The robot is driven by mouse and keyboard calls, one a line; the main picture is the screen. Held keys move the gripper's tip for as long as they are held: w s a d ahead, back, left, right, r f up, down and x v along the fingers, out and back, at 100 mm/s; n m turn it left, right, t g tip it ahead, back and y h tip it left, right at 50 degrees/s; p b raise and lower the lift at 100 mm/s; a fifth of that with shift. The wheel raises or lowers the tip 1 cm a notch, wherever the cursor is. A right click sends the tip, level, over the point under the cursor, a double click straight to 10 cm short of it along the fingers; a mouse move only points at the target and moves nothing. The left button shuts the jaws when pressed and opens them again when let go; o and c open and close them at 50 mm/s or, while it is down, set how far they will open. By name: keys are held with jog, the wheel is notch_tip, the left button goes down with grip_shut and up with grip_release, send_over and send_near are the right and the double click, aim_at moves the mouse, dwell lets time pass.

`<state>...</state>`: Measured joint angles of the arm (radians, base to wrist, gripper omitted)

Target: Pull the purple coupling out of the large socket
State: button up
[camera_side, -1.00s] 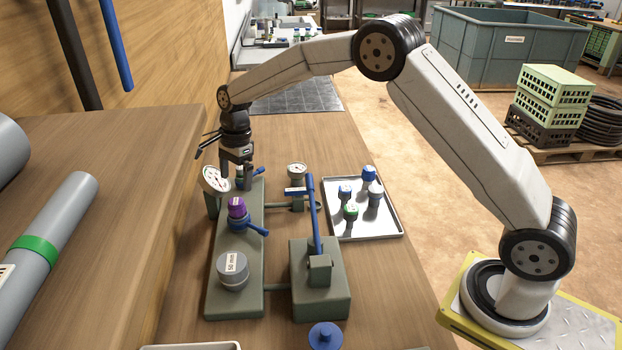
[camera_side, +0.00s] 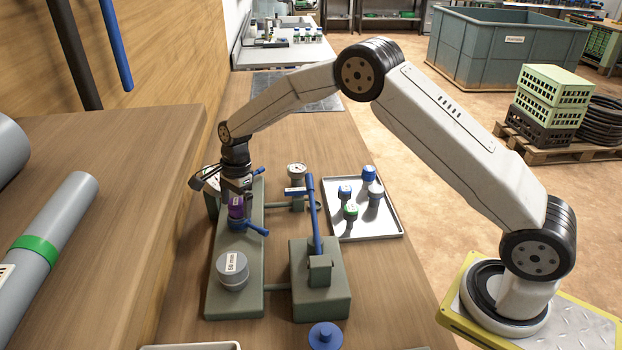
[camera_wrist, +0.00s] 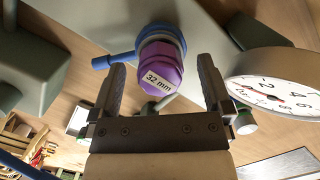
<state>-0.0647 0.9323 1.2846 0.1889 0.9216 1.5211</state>
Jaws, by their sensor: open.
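The purple coupling (camera_side: 236,207), labelled 32 mm in the wrist view (camera_wrist: 163,72), sits upright in a blue-collared socket (camera_side: 238,224) with a blue lever (camera_side: 256,231) on the grey-green manifold block (camera_side: 222,303). The collar (camera_wrist: 165,36) also shows in the wrist view. My gripper (camera_side: 237,194) is just above the coupling in the side view and covers its upper part. In the wrist view my open gripper (camera_wrist: 162,64) has one finger on each side of the coupling, with gaps. I cannot tell how far down the fingers reach.
A pressure gauge (camera_wrist: 280,90) stands close to the right finger in the wrist view. A grey 50 mm cap (camera_side: 232,270) sits at the near end of the block. A long blue lever (camera_side: 314,215) rises to the right. A tray (camera_side: 376,229) holds several fittings.

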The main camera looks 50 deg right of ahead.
aim_at(232, 203)
jog(key=shift+f, duration=0.25)
grip_shut()
jog(key=shift+r, duration=0.1)
dwell(0.3)
jog(key=shift+r, duration=3.1)
dwell(1.3)
jog(key=shift+r, duration=1.9)
